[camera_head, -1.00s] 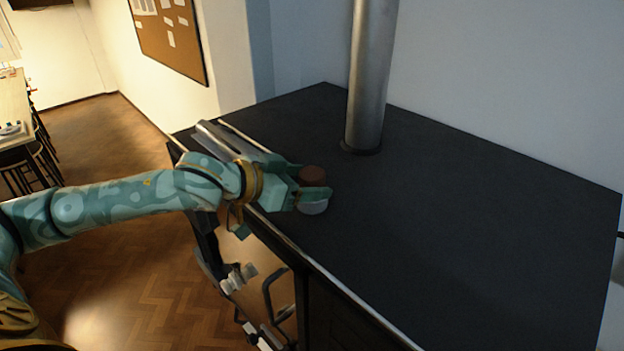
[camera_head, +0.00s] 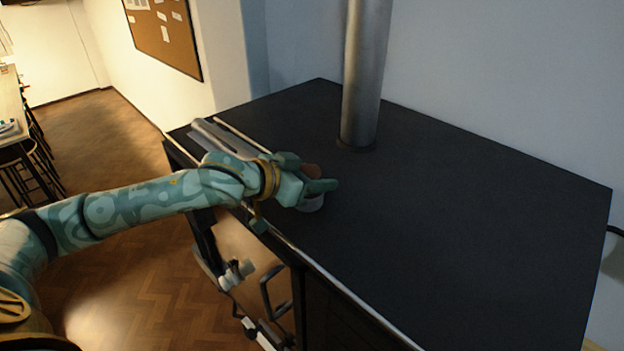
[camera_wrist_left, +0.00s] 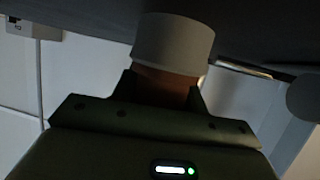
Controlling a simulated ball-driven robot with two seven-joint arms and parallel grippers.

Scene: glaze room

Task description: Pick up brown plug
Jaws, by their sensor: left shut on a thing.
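In the left wrist view the brown plug (camera_wrist_left: 165,88) is between the fingers, joined to the pale cylinder (camera_wrist_left: 172,42). I cannot tell whether the cylinder touches the tabletop. My right gripper is not in view.
The dark tabletop (camera_head: 450,220) is clear to the right. A thick metal pipe (camera_head: 363,80) rises from its back. Metal lengths (camera_head: 222,140) lie along the left edge, close to my left arm. A corkboard (camera_head: 164,36) hangs on the wall.

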